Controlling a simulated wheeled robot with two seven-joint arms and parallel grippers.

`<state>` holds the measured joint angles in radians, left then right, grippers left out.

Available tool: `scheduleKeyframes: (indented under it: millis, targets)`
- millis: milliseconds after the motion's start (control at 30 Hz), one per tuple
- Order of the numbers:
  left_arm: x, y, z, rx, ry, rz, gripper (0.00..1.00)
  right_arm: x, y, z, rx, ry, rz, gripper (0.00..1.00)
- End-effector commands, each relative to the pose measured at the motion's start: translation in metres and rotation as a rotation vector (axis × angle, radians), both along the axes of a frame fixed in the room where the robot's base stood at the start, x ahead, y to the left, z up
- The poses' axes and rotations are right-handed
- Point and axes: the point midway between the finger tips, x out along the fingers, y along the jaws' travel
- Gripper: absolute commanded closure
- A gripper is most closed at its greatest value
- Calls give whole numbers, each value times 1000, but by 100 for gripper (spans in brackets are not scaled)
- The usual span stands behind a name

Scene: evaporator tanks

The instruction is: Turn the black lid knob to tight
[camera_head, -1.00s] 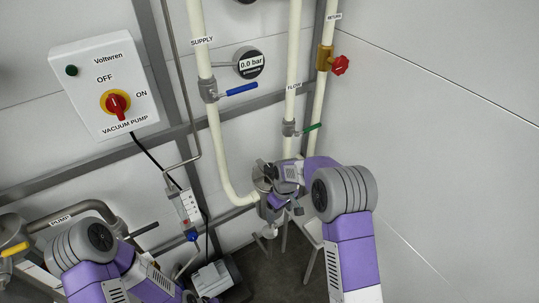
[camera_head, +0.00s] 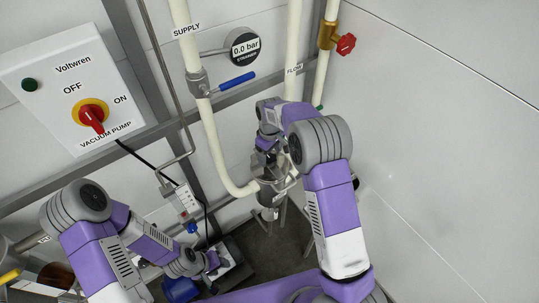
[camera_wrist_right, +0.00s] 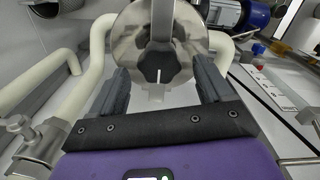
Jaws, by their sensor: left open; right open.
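In the right wrist view, the black lid knob (camera_wrist_right: 163,67) sits at the middle of a round, shiny metal lid (camera_wrist_right: 128,50), with a metal bar (camera_wrist_right: 162,22) running up from it. My right gripper (camera_wrist_right: 160,82) is open, one finger on each side of the picture, with the knob between and beyond them; I cannot tell whether they touch it. In the head view, my right gripper (camera_head: 266,160) is over the small metal tank (camera_head: 270,194), and its arm hides the knob. My left gripper (camera_head: 212,262) is open and low, left of the tank.
The supply pipe (camera_head: 212,140) with a blue-handled valve (camera_head: 235,83) runs down beside the tank. A pressure gauge (camera_head: 245,47) reads 0.0 bar. The vacuum pump switch box (camera_head: 75,85) hangs at left. A red-knobbed valve (camera_head: 345,44) is at upper right. The right wall is bare.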

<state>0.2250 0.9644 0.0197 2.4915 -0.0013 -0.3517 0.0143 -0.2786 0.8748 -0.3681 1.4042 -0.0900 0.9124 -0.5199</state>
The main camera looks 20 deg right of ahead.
Motion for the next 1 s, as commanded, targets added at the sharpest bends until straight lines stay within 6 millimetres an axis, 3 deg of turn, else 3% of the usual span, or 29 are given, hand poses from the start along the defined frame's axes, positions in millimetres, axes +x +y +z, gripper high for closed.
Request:
scheduleKeyframes:
  millis: [200,500,867,1000]
  targets:
    - [0,0,0,0,-1,0,57,0,0,-21,1,1,-1,21]
    - [1,0,0,0,-1,0,57,0,0,-23,1,-1,0,23]
    - [1,0,0,0,-1,0,57,0,0,-22,1,-2,0,77]
    - [1,0,0,0,-1,0,57,0,0,-22,1,-2,-5,77]
